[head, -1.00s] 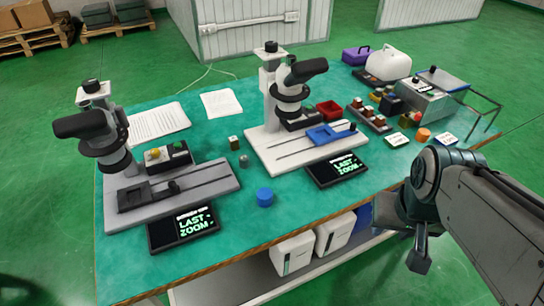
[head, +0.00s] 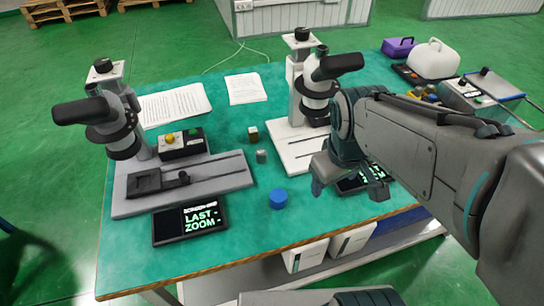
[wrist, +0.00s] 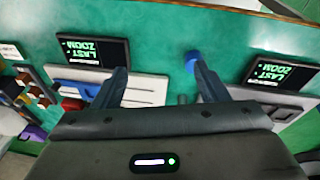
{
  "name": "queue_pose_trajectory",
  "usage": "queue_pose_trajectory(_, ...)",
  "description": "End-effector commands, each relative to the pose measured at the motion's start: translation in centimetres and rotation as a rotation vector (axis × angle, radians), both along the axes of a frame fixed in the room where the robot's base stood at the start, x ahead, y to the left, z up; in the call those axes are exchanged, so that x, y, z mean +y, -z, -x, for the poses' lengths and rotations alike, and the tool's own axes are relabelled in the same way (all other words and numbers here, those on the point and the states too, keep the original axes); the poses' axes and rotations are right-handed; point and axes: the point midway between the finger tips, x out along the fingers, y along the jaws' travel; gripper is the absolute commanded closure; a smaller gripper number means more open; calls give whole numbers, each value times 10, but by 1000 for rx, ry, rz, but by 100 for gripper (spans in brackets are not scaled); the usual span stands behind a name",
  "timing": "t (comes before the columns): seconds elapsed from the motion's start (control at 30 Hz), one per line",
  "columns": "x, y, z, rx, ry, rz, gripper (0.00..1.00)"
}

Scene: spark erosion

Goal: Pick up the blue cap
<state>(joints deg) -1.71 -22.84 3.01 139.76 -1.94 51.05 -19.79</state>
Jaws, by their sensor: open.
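The blue cap (head: 278,198) is a small round piece standing on the teal table top near its front edge, between the two display pads. My gripper (head: 345,190) is above the table to the right of the cap, over the right-hand display, with its fingers apart and nothing between them. My gripper (wrist: 160,78) is open there too.
A grey-based microscope (head: 110,125) stands at left, a display pad (head: 190,222) before it. A white-based microscope (head: 313,90) stands behind my arm. The table (head: 240,240) is bare around the cap.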

Motion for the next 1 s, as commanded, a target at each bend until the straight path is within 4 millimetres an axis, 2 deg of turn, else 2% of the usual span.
queue_pose_trajectory(0.4, 63, 34, -55, 129, -1169, 240, 33)
queue_pose_trajectory(0.6, 92, 51, -73, 168, -1649, 302, 33)
queue_pose_trajectory(0.8, 108, 60, -81, 182, -1914, 328, 33)
queue_pose_trajectory(0.9, 111, 67, -83, 187, -1962, 332, 33)
queue_pose_trajectory(1.0, 110, 82, -84, 190, -1975, 331, 33)
